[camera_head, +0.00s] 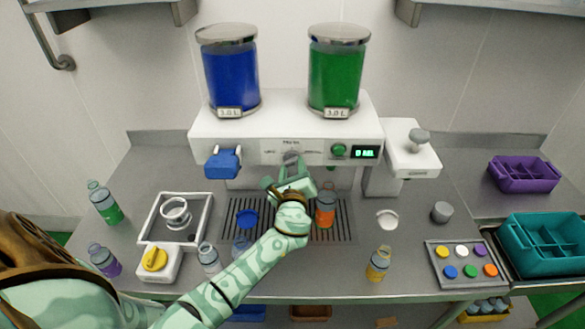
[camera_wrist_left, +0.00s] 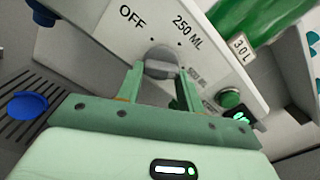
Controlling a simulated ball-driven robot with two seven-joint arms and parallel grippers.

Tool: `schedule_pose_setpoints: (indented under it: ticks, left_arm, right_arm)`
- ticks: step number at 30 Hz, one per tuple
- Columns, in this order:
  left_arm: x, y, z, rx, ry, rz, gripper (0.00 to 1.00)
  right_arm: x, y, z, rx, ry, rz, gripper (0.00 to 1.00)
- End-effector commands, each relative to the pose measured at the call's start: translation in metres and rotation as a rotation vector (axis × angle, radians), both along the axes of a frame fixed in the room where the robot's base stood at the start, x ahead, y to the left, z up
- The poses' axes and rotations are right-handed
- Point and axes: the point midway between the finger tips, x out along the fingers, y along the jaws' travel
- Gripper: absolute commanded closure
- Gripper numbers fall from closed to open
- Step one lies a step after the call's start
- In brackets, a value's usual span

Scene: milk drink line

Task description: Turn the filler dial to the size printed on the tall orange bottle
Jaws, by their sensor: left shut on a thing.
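The filler dial (camera_wrist_left: 160,62) is a grey knob on the white filler front (camera_head: 222,127). My left gripper (camera_wrist_left: 160,84) has a finger on each side of the dial and is shut on it. In the head view the left gripper (camera_head: 291,168) largely covers the dial. The wrist view shows "OFF" and "250 ML" printed around the dial, plus a blurred third label lower right. I cannot tell which mark the dial points to. The orange bottle (camera_head: 325,207) stands upright on the drip grate, right of my gripper; its printed size is not readable. My right gripper is not in view.
A green button (camera_head: 338,150) and lit display (camera_head: 366,152) are right of the dial; a blue lever (camera_head: 223,162) is left. Blue (camera_head: 231,75) and green (camera_head: 336,70) tanks stand on top. Several bottles, including a yellow one (camera_head: 378,264), stand along the counter.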

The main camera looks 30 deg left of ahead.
Motion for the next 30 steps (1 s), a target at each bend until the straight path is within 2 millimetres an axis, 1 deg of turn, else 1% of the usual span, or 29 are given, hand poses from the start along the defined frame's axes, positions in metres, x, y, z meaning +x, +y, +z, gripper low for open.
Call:
schedule_pose_setpoints:
  ticks: [6,7,9,17,20,23,26,30]
  left_arm:
    - [-0.001,0.000,-0.002,0.002,0.005,-0.001,0.86]
    - [-0.001,0.000,-0.002,0.002,0.005,-0.001,0.57]
    - [-0.001,0.000,-0.002,0.001,0.003,0.000,0.41]
    - [-0.001,0.000,-0.001,0.000,0.001,0.000,0.41]
    - [-0.005,-0.003,-0.001,-0.001,0.001,-0.001,0.41]
    - [-0.017,-0.011,-0.002,-0.003,0.001,-0.002,0.41]
    - [-0.038,-0.023,-0.004,-0.004,0.002,-0.001,0.41]
    - [-0.072,-0.044,-0.004,-0.004,0.003,-0.002,0.41]
  right_arm:
    - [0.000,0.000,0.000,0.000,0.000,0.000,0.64]
    - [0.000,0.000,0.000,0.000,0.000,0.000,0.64]
    - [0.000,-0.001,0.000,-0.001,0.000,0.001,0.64]
    - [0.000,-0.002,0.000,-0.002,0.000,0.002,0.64]
    - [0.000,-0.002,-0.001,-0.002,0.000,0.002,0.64]
    - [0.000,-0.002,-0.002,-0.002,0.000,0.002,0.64]
    - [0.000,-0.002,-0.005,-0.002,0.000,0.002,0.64]
    - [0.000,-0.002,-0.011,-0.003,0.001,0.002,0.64]
